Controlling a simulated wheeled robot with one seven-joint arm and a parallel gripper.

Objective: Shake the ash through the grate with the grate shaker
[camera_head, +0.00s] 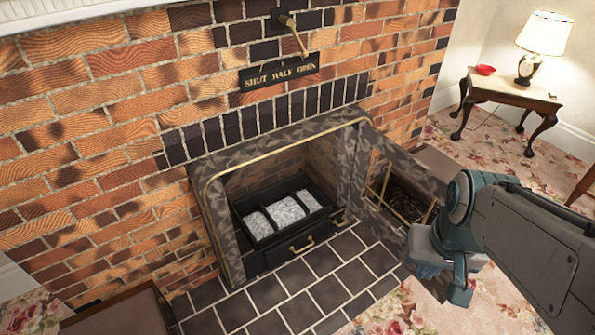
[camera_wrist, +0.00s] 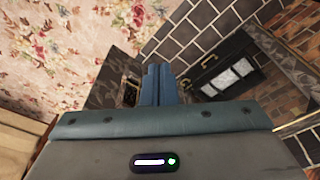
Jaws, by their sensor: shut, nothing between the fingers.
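The grate (camera_head: 262,226) sits low in the fireplace opening, a dark frame with pale grey ash (camera_head: 286,211) lying in several sections. It also shows in the wrist view (camera_wrist: 207,89), to the right of my fingers. A dark front with a brass handle (camera_head: 301,245) is below the ash. A small brass piece (camera_head: 340,219) sits at the grate's right end; I cannot tell whether it is the grate shaker. My gripper (camera_head: 428,270) is right of the hearth, apart from the grate. In the wrist view its blue fingers (camera_wrist: 157,84) are together and empty.
A dark box with a brass rail (camera_head: 402,196) stands right of the fireplace, close to my arm. A lever (camera_head: 294,36) hangs above a "SHUT HALF OPEN" plate (camera_head: 279,71). The tiled hearth (camera_head: 300,290) is clear. A side table (camera_head: 510,88) with a lamp stands far right.

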